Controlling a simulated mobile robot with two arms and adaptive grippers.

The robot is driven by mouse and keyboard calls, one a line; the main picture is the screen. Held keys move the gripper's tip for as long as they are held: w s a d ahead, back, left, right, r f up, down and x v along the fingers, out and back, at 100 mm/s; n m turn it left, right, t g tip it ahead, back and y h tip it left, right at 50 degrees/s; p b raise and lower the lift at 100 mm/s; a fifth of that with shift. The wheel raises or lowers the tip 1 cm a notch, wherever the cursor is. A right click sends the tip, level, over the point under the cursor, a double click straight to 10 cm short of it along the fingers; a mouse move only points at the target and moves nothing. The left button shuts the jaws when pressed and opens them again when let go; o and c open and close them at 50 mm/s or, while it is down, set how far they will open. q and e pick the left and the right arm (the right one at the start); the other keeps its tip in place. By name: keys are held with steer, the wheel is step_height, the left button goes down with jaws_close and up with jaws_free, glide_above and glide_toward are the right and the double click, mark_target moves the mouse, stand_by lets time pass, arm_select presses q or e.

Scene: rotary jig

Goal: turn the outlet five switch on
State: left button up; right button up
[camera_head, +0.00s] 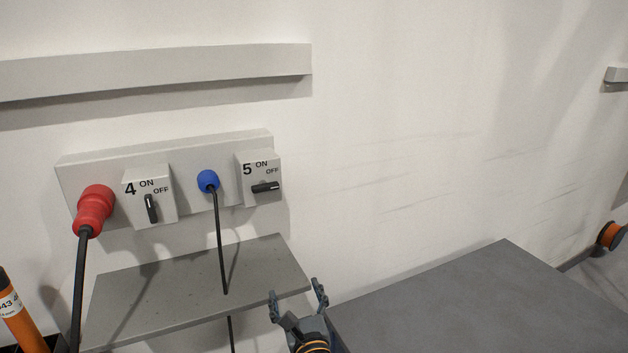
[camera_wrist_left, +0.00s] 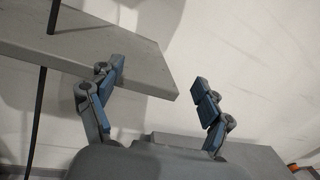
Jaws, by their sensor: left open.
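The outlet five switch (camera_head: 259,165) is a pale box marked 5, ON and OFF, at the right end of the wall panel. Its black knob (camera_head: 265,187) lies nearly horizontal, with its white-marked end to the right, on the OFF side. My left gripper (camera_head: 297,293) is below and slightly right of the switch, near the right end of the grey shelf. Its fingers are spread and empty, apart from the knob. In the left wrist view the open fingers (camera_wrist_left: 157,78) point up, with the shelf edge behind them. The switch is not in that view.
The switch 4 box (camera_head: 159,184) with an upright knob, a red plug (camera_head: 93,206) and a blue plug (camera_head: 208,180) share the panel. Cables hang from both plugs. The grey shelf (camera_head: 190,282) juts out below. A grey table (camera_head: 490,300) is at right; the wall right of the switch is clear.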

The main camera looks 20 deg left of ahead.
arm_select(q)
step_height(320, 180, up, 10)
steer(key=d+t+y, duration=0.1)
steer(key=y, duration=0.4)
glide_toward(267, 190)
steer(key=p+x, duration=0.4)
steer(key=x, duration=0.1)
steer(key=p+x, duration=0.2)
steer(key=x, duration=0.1)
steer(key=shift+s+r, duration=0.15)
steer(key=shift+r, duration=0.1)
steer(key=shift+w+a+r+g+p, duration=0.1)
steer(key=shift+w+a+g+p, duration=0.2)
steer(key=shift+w+a, duration=0.25)
steer(key=c, duration=1.2)
steer(key=shift+o, duration=0.2)
